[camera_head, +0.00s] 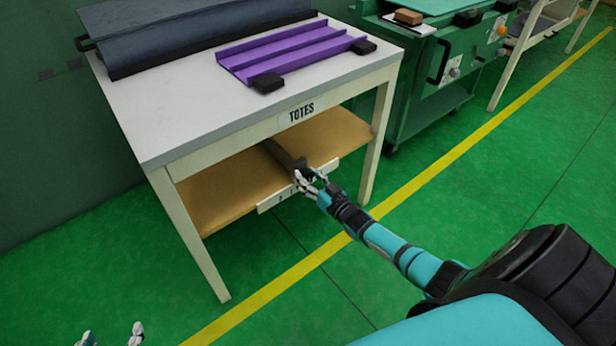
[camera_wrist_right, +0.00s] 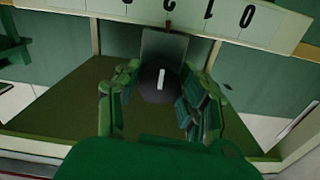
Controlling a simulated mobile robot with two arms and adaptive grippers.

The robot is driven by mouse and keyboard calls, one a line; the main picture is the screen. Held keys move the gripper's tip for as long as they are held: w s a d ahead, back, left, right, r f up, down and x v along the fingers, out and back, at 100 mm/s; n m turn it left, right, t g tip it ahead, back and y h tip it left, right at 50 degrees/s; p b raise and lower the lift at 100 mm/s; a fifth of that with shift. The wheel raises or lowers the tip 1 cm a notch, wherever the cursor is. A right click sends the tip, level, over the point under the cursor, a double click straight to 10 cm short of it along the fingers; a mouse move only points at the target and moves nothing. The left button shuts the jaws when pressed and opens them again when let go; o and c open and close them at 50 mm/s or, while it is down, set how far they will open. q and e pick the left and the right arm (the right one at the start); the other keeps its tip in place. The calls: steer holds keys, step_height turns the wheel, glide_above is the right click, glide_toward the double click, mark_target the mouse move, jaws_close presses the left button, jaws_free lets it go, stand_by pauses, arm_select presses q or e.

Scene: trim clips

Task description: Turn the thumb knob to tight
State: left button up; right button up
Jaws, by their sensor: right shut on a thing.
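The thumb knob (camera_wrist_right: 151,90) is dark and round with a white pointer mark, seen between my right fingers in the right wrist view. The mark stands nearly upright, tilted slightly right in that picture. My right gripper (camera_head: 308,178) is at the front edge of the shelf under the table. Its fingers (camera_wrist_right: 160,84) are closed in on both sides of the knob. In the head view the gripper hides the knob. My left gripper (camera_head: 112,336) shows only as two separated fingertips at the bottom left edge, with nothing seen between them.
A white strip with dark characters (camera_wrist_right: 215,14) lies beyond the knob. The table (camera_head: 150,140) carries a purple ribbed tray (camera_head: 290,52) and a dark grey panel (camera_head: 190,30). Its shelf (camera_head: 215,190) is wooden. A green machine (camera_head: 435,80) stands to the right. Green floor is clear in front.

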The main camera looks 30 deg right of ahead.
stand_by(0.5)
steer(key=o, duration=1.2)
steer(key=s, duration=0.8)
steer(key=s+d, duration=0.1)
steer(key=s, duration=0.3)
steer(key=shift+a, duration=0.1)
